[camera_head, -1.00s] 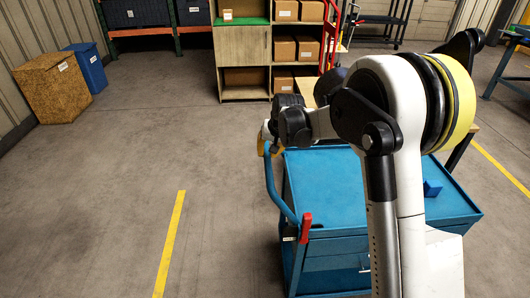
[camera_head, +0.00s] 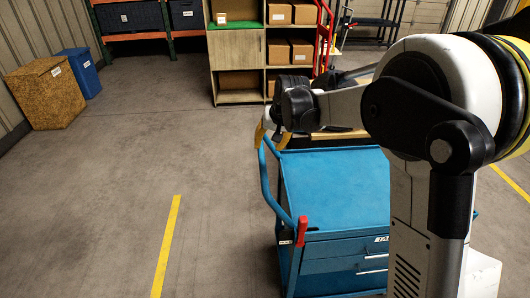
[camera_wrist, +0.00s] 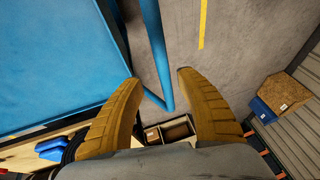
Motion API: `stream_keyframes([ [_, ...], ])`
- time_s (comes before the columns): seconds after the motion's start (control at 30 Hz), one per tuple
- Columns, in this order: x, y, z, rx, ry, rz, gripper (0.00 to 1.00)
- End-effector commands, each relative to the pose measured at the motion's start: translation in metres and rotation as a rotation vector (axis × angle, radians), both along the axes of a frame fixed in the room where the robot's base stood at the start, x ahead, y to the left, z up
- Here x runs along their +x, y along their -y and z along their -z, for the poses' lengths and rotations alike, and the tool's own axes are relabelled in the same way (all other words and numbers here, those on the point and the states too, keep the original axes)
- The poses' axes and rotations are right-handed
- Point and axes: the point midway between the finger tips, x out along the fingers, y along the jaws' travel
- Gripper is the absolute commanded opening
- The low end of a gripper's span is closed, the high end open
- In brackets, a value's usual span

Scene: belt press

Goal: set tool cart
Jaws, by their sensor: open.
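The blue tool cart (camera_head: 335,190) stands on the floor right of centre in the head view, with drawers at its front and a flat blue top. Its blue handle bar (camera_head: 268,187) runs along the left side, with a red-gripped lever (camera_head: 302,230) at the near corner. My gripper (camera_head: 271,138) is at the far end of the handle bar. In the wrist view my gripper (camera_wrist: 157,88) has its two yellow-brown fingers apart, and the handle bar (camera_wrist: 155,45) passes between them. Contact with the bar cannot be told. My arm hides the cart's right part.
A shelf unit (camera_head: 237,62) with cardboard boxes stands behind the cart. A cork-coloured bin (camera_head: 45,93) and a blue bin (camera_head: 80,72) are at the far left. A yellow floor line (camera_head: 167,245) lies left of the cart. The floor there is clear.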

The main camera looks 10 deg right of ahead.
Motion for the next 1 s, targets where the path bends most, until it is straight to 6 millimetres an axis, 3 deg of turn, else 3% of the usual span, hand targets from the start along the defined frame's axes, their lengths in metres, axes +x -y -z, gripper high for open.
stream_keyframes([
  [0.1, -0.009, 0.004, -0.021, -0.001, 0.000, 0.000, 0.44],
  [0.23, -0.015, 0.006, -0.034, -0.001, 0.000, 0.000, 0.44],
  [0.63, -0.017, 0.007, -0.039, -0.001, 0.001, 0.001, 0.44],
  [0.73, -0.025, 0.008, -0.045, -0.004, 0.006, 0.000, 0.44],
  [0.87, -0.061, 0.015, -0.065, -0.024, 0.028, -0.004, 0.44],
  [1.0, -0.124, 0.025, -0.089, -0.059, 0.069, -0.014, 0.44],
])
